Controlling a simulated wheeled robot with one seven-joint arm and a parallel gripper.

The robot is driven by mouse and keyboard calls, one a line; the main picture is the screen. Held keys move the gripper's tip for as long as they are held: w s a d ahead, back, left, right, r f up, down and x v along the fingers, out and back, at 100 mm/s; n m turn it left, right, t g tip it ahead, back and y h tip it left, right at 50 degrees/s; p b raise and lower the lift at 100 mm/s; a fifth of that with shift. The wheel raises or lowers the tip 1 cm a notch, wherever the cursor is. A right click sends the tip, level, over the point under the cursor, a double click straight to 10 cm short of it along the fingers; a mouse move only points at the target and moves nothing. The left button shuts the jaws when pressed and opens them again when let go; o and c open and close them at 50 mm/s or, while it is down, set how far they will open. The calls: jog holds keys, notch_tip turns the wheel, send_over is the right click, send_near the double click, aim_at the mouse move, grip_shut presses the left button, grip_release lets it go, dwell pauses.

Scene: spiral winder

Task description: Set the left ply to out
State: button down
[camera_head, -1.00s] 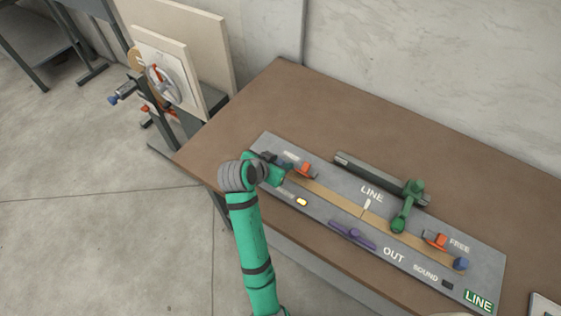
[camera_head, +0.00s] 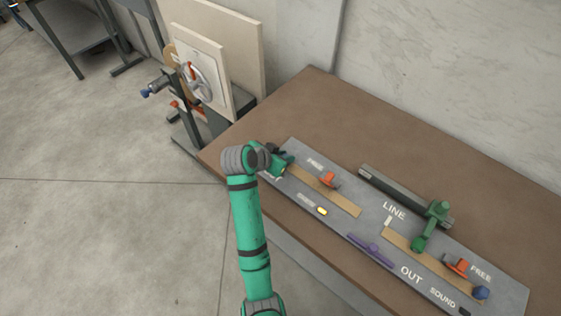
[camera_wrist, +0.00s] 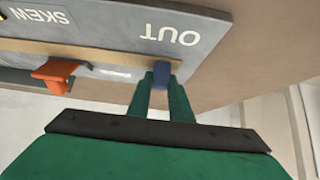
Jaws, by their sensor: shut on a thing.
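The left ply (camera_head: 345,201), a tan strip, lies along the left half of the grey board (camera_head: 300,148). A clear gap separates its inner end from the right ply (camera_head: 400,243). My gripper (camera_head: 279,163) is at the board's left end, seen from behind in the head view. In the wrist view, its green fingers (camera_wrist: 161,84) are shut on the blue knob (camera_wrist: 161,72) at the ply's outer end, near the OUT lettering. An orange clamp (camera_head: 329,179) stands over the left ply; it also shows in the wrist view (camera_wrist: 54,76).
A green lever (camera_head: 428,230) stands at a dark bar (camera_head: 390,187). A purple handle (camera_head: 370,249) and lit yellow lamp (camera_head: 321,211) sit along the front edge. The right side has another orange clamp (camera_head: 457,266) and blue knob (camera_head: 481,293). The brown table (camera_head: 335,105) is clear behind.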

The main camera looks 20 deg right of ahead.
jog(key=shift+w+r, duration=0.15)
jog(key=shift+w, duration=0.2)
jog(key=c, duration=1.6)
grip_release()
jog(key=shift+w, duration=0.1)
jog(key=shift+a, duration=0.1)
jog(key=v, duration=1)
jog(key=shift+s+a+r, duration=0.2)
jog(key=shift+s+r, duration=0.05)
jog(key=shift+w, duration=0.1)
